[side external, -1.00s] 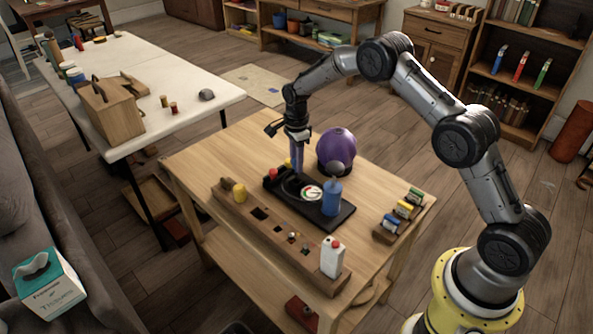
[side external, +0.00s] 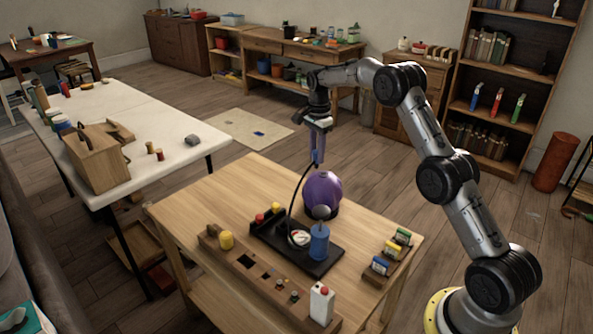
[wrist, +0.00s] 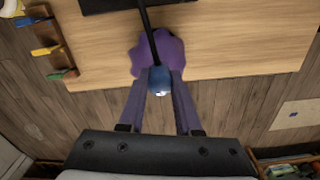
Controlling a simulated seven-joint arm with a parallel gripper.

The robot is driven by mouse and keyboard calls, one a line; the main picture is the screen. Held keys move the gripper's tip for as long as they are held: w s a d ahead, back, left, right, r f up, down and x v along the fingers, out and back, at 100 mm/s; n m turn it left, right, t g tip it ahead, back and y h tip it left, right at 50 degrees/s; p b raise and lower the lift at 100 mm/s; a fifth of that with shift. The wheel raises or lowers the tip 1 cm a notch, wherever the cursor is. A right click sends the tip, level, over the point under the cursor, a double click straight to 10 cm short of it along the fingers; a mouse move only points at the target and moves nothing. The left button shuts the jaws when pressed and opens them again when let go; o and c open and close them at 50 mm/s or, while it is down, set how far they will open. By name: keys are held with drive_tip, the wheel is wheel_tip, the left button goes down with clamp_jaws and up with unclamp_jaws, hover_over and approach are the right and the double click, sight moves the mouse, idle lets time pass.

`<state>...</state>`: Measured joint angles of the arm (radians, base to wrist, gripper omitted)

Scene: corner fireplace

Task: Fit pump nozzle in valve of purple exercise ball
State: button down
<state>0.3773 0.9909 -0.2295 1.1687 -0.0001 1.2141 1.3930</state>
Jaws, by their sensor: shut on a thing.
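The purple exercise ball (side external: 323,189) sits on the wooden table behind the pump's black base (side external: 325,264). The pump has a blue cylinder (side external: 319,243) and a round gauge (side external: 299,238). My gripper (side external: 316,160) is shut on the blue pump nozzle (side external: 317,156), held above the ball and apart from it. A black hose runs from the nozzle down to the pump. In the wrist view, the nozzle (wrist: 159,80) is between my fingertips, and the hose (wrist: 148,32) crosses in front of the ball (wrist: 172,54). I cannot make out the valve.
A wooden rack (side external: 262,276) with a yellow piece and a white bottle (side external: 321,303) lines the table's front edge. A small holder with coloured items (side external: 388,262) stands at the right. The table right of the ball is clear. A white table (side external: 170,125) stands left.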

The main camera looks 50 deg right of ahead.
drive_tip(key=d, duration=0.3)
drive_tip(key=shift+s+f+m, duration=0.2)
drive_tip(key=shift+s+m, duration=0.1)
drive_tip(key=shift+s, duration=0.1)
drive_tip(key=shift+f, duration=1.2)
drive_tip(key=shift+f, duration=1.5)
idle(1.1)
drive_tip(key=c, duration=0.5)
unclamp_jaws()
drive_tip(key=shift+a, duration=0.1)
